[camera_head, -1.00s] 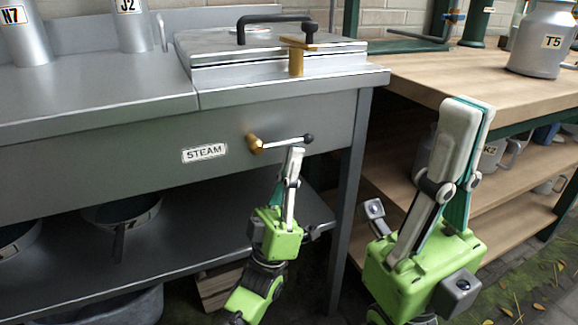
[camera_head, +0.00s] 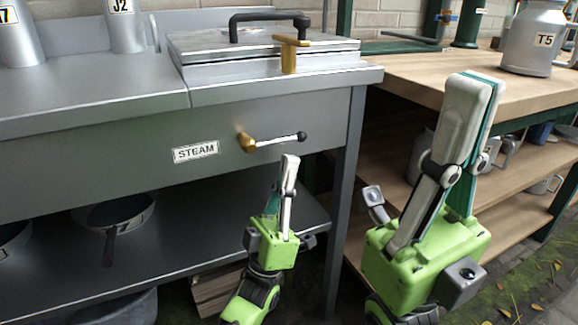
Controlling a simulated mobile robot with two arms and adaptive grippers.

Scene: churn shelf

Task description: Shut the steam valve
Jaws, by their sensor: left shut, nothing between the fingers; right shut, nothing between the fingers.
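The steam valve (camera_head: 247,142) is a brass body on the front panel of the steel counter, to the right of the STEAM label (camera_head: 195,151). Its lever (camera_head: 278,140) points right and slightly up, ending in a black knob (camera_head: 301,136). My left gripper (camera_head: 290,158) is shut and empty, pointing up just below the lever near its knob end, with a small gap showing between them. My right gripper (camera_head: 476,82) is shut and empty, raised nearer the camera in front of the wooden shelf. Nothing hides the valve.
A lidded steel unit (camera_head: 262,60) with a black handle and a brass T-shaped fitting (camera_head: 289,52) is above the valve. The counter leg (camera_head: 345,190) stands right of the lever. A wooden bench (camera_head: 415,75) holds can T5 (camera_head: 533,40). Pans (camera_head: 112,212) sit on the lower shelf.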

